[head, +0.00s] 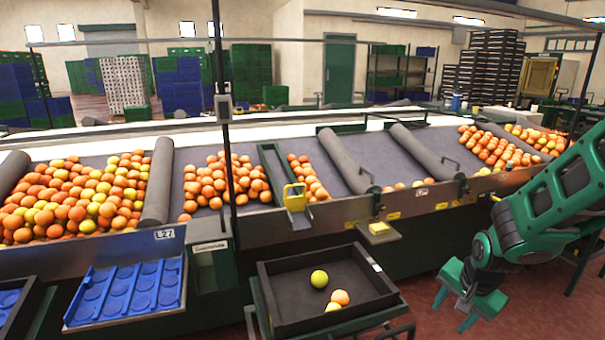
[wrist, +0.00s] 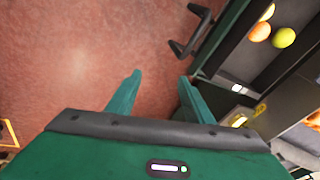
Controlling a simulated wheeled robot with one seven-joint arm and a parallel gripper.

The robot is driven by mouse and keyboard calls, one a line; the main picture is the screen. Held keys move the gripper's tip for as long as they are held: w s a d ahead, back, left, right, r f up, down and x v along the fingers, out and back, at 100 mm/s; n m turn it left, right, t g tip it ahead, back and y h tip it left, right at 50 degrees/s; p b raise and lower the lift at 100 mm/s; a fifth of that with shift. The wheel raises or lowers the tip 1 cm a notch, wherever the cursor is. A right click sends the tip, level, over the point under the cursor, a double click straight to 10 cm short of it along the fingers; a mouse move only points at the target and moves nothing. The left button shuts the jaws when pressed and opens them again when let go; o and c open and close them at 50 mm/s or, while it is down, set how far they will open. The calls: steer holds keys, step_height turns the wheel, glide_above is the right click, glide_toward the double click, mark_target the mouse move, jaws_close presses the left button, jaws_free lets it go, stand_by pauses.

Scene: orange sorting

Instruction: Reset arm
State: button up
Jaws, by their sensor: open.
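My gripper (head: 472,318) hangs at the lower right of the head view on my green arm, pointing down, to the right of the black crate. In the wrist view my gripper (wrist: 158,90) has its two green fingers apart with bare reddish floor between them. It is open and empty. The black crate (head: 366,301) stands on a green stand and holds a yellow-green fruit (head: 319,279), an orange fruit (head: 340,297) and a yellow fruit (head: 333,307). The crate's fruit also shows at the upper right of the wrist view.
The sloped sorting line holds many oranges (head: 80,195) in bays behind the crate. A blue moulded tray (head: 126,292) lies left of the crate. A dark handle (wrist: 190,35) juts from the stand near my fingers. The red floor below my gripper is clear.

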steer(key=s+d+r+n+g, duration=0.1)
steer(key=s+d+r+n, duration=0.1)
steer(key=s+r, duration=0.4)
steer(key=s+d+r+n+g, duration=0.2)
steer(key=s+r, duration=0.4)
steer(key=s, duration=1.1)
steer(key=shift+s+d+r+n+g+y, duration=0.3)
steer(key=shift+d, duration=0.4)
steer(key=shift+w+f, duration=0.25)
steer(key=shift+w, duration=0.4)
